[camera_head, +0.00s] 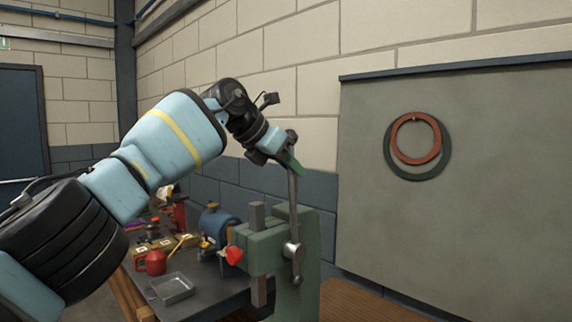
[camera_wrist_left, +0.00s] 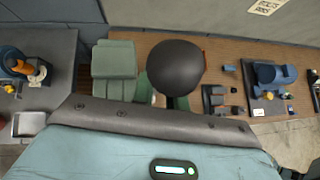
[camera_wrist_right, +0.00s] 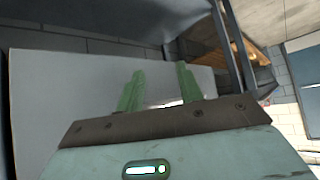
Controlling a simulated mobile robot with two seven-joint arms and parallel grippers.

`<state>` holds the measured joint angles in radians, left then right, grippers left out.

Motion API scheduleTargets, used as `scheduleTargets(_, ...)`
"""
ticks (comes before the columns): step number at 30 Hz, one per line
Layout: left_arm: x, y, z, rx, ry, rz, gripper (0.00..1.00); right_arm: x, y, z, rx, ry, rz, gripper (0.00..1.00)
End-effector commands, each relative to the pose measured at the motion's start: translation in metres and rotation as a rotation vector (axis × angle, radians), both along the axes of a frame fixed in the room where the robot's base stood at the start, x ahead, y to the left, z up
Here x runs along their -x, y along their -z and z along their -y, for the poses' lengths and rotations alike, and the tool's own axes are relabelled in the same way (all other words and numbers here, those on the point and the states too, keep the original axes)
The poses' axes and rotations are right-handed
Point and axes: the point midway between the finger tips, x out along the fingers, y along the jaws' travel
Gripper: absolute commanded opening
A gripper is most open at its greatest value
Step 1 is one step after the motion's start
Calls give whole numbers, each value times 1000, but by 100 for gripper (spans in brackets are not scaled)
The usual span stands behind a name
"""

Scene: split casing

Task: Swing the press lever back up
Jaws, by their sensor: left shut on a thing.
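The press lever (camera_head: 293,210) is a grey metal rod that stands nearly upright on the green press (camera_head: 268,248), rising from a round silver pivot on its side. My left gripper (camera_head: 292,162), with green fingers, is at the lever's upper end and shut on it. In the left wrist view the lever's dark ball knob (camera_wrist_left: 175,67) fills the space in front of the gripper and hides most of the fingers. My right gripper (camera_wrist_right: 160,88) shows only in its own wrist view, its green fingers apart with nothing between them.
The press stands at the right end of a dark workbench (camera_head: 205,298). On the bench are a metal tray (camera_head: 172,289), a red can (camera_head: 152,262) and a blue machine (camera_head: 217,222). A grey board (camera_head: 480,200) with two hanging rings (camera_head: 416,146) is on the right.

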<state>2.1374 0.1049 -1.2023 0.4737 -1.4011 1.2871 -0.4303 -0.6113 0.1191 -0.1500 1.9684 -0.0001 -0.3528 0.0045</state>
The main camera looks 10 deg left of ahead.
Motion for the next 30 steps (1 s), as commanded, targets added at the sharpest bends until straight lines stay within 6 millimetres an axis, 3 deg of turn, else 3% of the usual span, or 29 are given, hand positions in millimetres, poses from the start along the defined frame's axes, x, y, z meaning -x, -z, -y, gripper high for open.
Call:
scheduleTargets(18, 6, -1, 3, -21, -2, -23, 0, 3, 2, 2, 6, -3, -6, 36)
scheduleTargets(19, 6, -1, 3, -22, -2, -24, 17, 3, 2, 2, 6, -3, -6, 36)
scheduleTargets(23, 6, 0, 3, -22, -1, -25, 34, 3, 2, 2, 6, -4, -6, 36)
scheduleTargets(30, 6, 1, 3, -22, -1, -27, 36, 2, 0, 2, 5, -4, -2, 36)
